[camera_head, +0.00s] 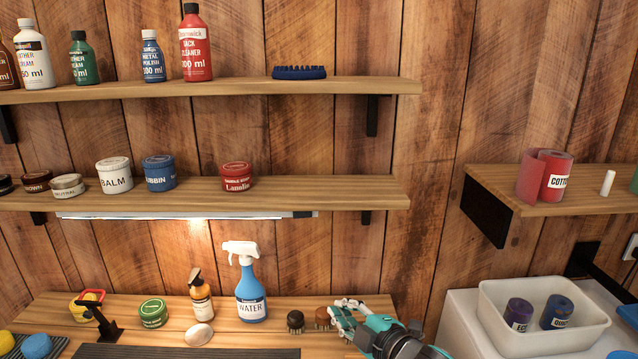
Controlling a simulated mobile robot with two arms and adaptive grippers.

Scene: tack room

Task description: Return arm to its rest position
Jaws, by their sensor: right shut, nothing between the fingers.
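My right gripper (345,312) is at the lower middle right of the head view, over the right end of the wooden bench (225,325). It is shut and holds nothing. Its arm comes in from the bottom edge. A brown round brush (322,318) is just left of its fingers and partly behind them; I cannot tell whether they touch. A dark round brush (295,320) stands further left. My left gripper is not in view.
A blue water spray bottle (250,296), an amber bottle (201,298) and a green tin (153,313) stand on the bench. A white bin (520,341) with two rolls is at the right. Shelves (300,190) with tins and bottles hang above.

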